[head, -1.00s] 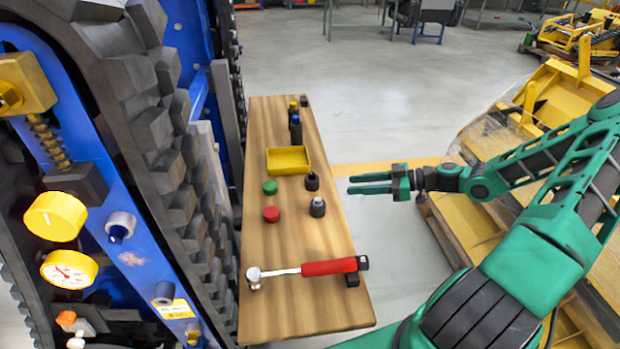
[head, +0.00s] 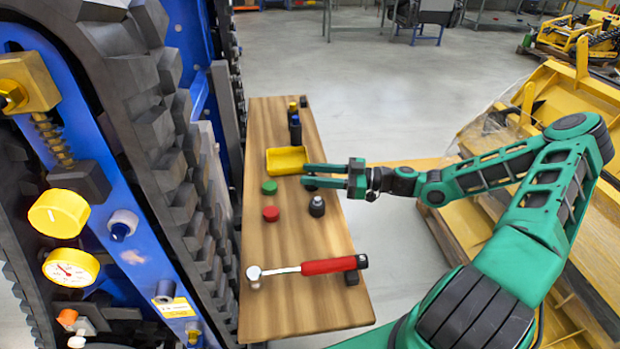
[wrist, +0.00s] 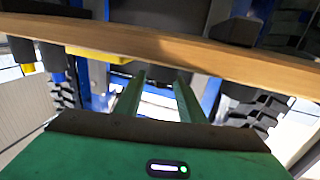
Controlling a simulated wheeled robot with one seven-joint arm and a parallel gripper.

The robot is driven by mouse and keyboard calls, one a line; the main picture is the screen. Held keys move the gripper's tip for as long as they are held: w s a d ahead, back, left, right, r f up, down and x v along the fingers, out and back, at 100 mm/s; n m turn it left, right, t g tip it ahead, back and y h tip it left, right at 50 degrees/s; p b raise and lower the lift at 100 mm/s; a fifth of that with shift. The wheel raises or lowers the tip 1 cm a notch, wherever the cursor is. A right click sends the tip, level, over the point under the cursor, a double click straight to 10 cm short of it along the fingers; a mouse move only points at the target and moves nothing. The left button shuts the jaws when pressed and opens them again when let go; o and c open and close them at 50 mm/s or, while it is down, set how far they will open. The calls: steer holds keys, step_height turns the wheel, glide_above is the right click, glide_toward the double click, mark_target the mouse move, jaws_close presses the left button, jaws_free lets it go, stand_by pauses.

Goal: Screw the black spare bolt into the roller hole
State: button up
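A small black bolt-like piece (head: 310,187) stands on the wooden bench, mostly hidden behind my gripper's near finger. A dark piece with a grey base (head: 317,207) stands just nearer; I cannot tell for sure which is the spare bolt. My gripper (head: 307,174) is open, reaching in from the right at low height, its two fingers about the black piece; contact cannot be told. In the wrist view its fingers (wrist: 158,80) are apart and point at the bench edge. On the blue machine are a grey socket (head: 122,224) and a grey cylinder (head: 164,291); which is the roller hole is unclear.
A track (head: 165,140) borders the bench on the left.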

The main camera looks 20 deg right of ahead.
steer(key=x, duration=0.4)
steer(key=shift+w+a, duration=0.1)
steer(key=shift+w, duration=0.05)
jaws_close()
steer(key=shift+r, duration=0.15)
